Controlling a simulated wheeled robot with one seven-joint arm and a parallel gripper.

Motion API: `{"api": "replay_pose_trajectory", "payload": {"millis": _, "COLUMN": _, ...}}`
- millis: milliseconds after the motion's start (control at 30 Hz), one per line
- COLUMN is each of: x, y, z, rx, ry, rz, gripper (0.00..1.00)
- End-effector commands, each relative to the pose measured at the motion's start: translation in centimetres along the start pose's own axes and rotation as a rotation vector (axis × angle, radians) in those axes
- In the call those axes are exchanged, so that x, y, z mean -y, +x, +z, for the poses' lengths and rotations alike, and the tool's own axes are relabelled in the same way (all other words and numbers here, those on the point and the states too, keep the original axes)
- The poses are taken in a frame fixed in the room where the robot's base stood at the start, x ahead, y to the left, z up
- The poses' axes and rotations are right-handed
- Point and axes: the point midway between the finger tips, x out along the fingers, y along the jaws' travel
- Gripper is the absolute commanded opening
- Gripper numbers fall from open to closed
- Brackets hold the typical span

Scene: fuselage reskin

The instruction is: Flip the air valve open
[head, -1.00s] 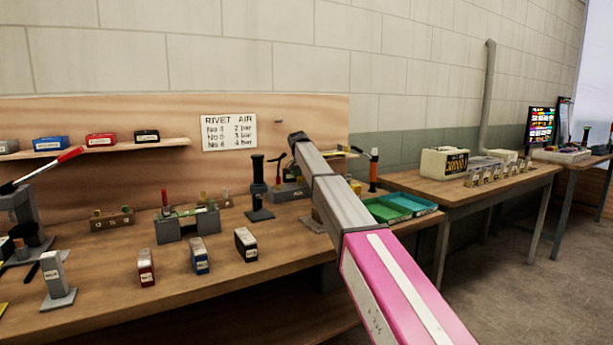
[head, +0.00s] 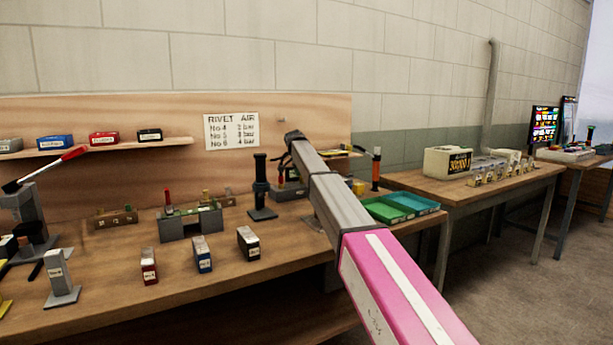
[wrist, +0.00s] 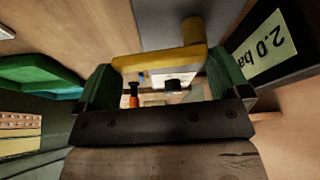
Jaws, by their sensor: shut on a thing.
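A yellow valve lever (wrist: 165,61) spans between the two green-padded fingers of my gripper (wrist: 165,85) in the wrist view. The gripper is shut on it. A yellow stub (wrist: 192,30) rises from the lever's right part beside a grey block. A dark gauge with a pale display (wrist: 270,46) reading "2.0 ba", cut off by the frame edge, is at the upper right. In the head view my arm hides the gripper, and I cannot make out the lever for certain.
The wooden bench (head: 110,300) holds several small boxes, a dark upright tool (head: 261,185) and a grey fixture (head: 190,222). A second table (head: 480,190) stands further right.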

Motion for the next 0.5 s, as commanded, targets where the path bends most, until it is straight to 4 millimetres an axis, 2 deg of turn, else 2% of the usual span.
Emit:
{"api": "replay_pose_trajectory", "payload": {"millis": 167, "x": 0.02, "y": -0.07, "z": 0.03, "rx": 0.002, "ry": 0.003, "rz": 0.001, "gripper": 0.52}}
{"api": "replay_pose_trajectory", "payload": {"millis": 200, "x": 0.02, "y": -0.07, "z": 0.03, "rx": 0.002, "ry": 0.003, "rz": 0.001, "gripper": 1.0}}
{"api": "replay_pose_trajectory", "payload": {"millis": 500, "x": 0.03, "y": -0.49, "z": 0.01, "rx": 0.001, "ry": 0.001, "rz": -0.001, "gripper": 1.0}}
